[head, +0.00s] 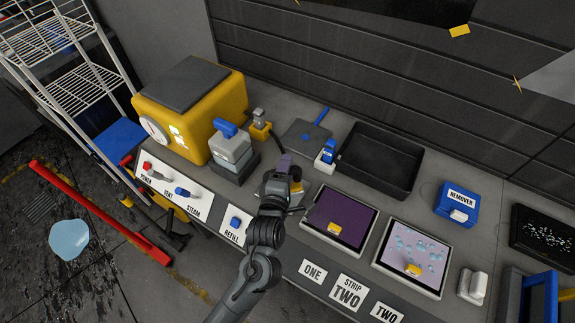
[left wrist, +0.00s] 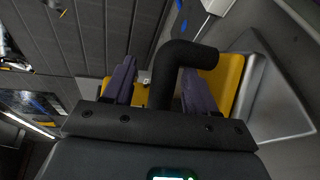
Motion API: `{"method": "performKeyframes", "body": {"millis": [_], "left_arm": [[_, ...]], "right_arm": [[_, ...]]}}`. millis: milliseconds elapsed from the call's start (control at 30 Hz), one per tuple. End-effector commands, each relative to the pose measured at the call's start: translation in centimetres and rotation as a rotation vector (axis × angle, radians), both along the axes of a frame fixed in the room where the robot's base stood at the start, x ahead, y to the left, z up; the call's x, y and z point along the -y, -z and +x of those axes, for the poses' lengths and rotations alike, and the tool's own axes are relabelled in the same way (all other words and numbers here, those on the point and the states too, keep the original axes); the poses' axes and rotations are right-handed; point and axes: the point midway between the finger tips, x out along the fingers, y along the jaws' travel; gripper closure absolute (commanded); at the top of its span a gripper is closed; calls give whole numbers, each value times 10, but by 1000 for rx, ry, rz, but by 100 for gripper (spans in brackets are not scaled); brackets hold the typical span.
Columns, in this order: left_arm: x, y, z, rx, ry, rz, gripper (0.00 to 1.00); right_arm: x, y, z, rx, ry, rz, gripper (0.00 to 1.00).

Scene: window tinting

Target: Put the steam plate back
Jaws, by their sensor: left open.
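A yellow piece with a thick black bent handle, which I take to be the steam plate (left wrist: 229,84), shows in the left wrist view. In the head view, its yellow and grey part (head: 300,192) lies mostly hidden behind my left gripper (head: 284,172). In the left wrist view, my left gripper (left wrist: 160,95) is open, with one purple finger on either side of the black handle. I cannot tell whether the fingers touch it. A small yellow holder (head: 261,132) stands behind, beside the steamer. My right gripper is not in view.
The yellow steamer (head: 187,108) stands at the left, with a grey and blue container (head: 231,150) beside it. A black tray (head: 380,160) is behind. Purple film (head: 339,219) and a bubbled film panel (head: 413,254) lie right. A blue remover box (head: 458,204) is further right.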

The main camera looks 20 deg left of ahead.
Motion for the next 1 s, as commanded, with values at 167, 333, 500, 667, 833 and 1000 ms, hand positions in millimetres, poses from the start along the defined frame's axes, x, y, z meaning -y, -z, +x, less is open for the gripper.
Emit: {"method": "performKeyframes", "body": {"millis": [167,333,500,667,833,1000], "left_arm": [[4,-5,-33,-3,-1,-3,43],[8,-11,-63,-2,-1,-3,43],[11,-15,-85,-2,-1,-1,43],[12,-17,-95,-2,-1,1,43],[11,-5,-104,-78,69,101,43],[6,34,-132,-304,321,428,43]], "right_arm": [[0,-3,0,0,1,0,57],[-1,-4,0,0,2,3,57],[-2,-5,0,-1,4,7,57],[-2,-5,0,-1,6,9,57],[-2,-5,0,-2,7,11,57],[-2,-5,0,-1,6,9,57]]}}
